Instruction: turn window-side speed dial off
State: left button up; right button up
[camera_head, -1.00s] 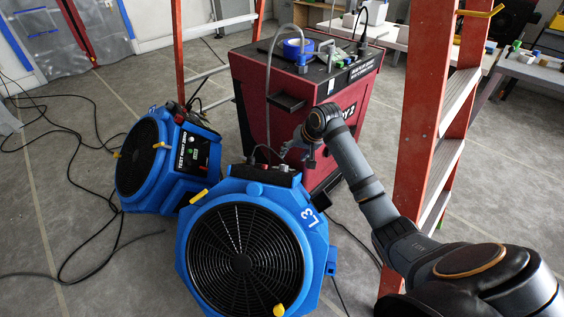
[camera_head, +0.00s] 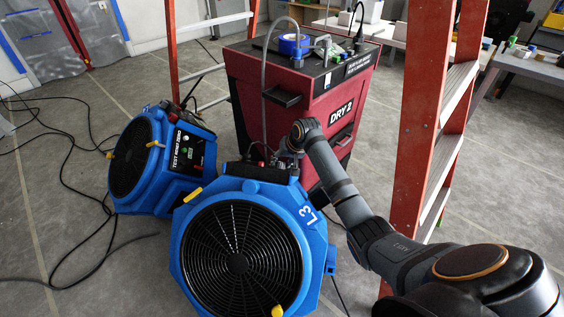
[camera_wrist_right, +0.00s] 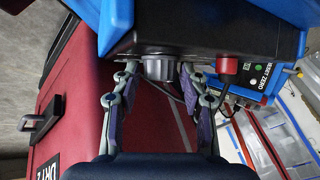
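The blue fan marked L3 (camera_head: 243,240) stands in front, with a black control box (camera_head: 262,172) on its top. In the right wrist view a grey ribbed dial (camera_wrist_right: 159,67) sticks out of this black box (camera_wrist_right: 205,42), beside a red knob (camera_wrist_right: 228,66). My right gripper (camera_wrist_right: 159,72) is open, with one finger on each side of the grey dial and a small gap showing at each side. In the head view the right gripper (camera_head: 287,157) is at the box's back right end, its fingers small and partly hidden. My left gripper is not in view.
A second blue fan (camera_head: 150,165) stands to the left. The red DRY 2 machine (camera_head: 300,100) stands close behind the gripper. An orange ladder (camera_head: 425,120) rises on the right, near my right arm. Black cables (camera_head: 75,235) lie on the floor at left.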

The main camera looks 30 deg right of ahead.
jog(key=c, duration=0.7)
